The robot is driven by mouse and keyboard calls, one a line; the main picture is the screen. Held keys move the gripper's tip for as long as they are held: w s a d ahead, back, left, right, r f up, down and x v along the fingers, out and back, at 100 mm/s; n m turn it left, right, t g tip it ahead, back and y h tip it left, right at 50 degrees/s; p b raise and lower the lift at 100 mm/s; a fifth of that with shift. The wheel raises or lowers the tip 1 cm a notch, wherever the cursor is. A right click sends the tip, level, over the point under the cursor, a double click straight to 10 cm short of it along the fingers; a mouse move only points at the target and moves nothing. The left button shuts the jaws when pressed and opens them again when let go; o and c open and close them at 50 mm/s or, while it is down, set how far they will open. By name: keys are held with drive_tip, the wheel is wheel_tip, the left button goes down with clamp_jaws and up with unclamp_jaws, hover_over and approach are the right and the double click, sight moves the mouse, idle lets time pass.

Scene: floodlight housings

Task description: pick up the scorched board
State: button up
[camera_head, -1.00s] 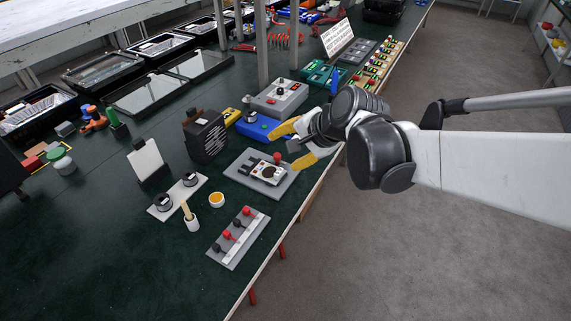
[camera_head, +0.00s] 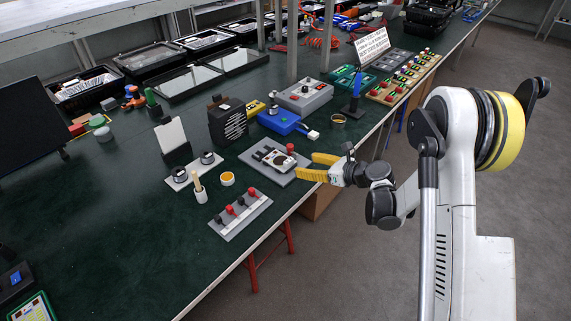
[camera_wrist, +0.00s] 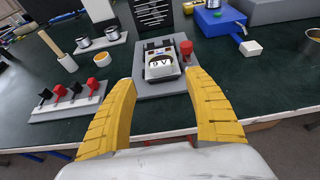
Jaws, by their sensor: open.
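The likely scorched board (camera_head: 275,157) is a small pale board with a dark round patch, lying on a grey plate (camera_head: 284,179) near the bench's front edge. In the wrist view this board (camera_wrist: 160,62) sits ahead, between the finger lines, with dark pieces at its far side and pale round spots on its near part. A red knob (camera_wrist: 186,49) stands on the plate to its right. My gripper (camera_head: 307,166) has yellow fingers, spread and empty. It is at the plate's front right side, short of the board. The wrist view shows the open fingers (camera_wrist: 160,76) too.
A grey strip with red and black levers (camera_head: 240,214) lies left of the plate. A yellow-filled cup (camera_head: 227,179), a black louvred box (camera_head: 228,122) and a blue box (camera_head: 279,121) stand near it.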

sight(291, 162)
drive_tip(key=b+x, duration=0.4)
drive_tip(key=x, duration=0.5)
drive_tip(key=shift+f, duration=0.25)
drive_tip(key=shift+d+r, duration=0.1)
drive_tip(key=c, duration=1.3)
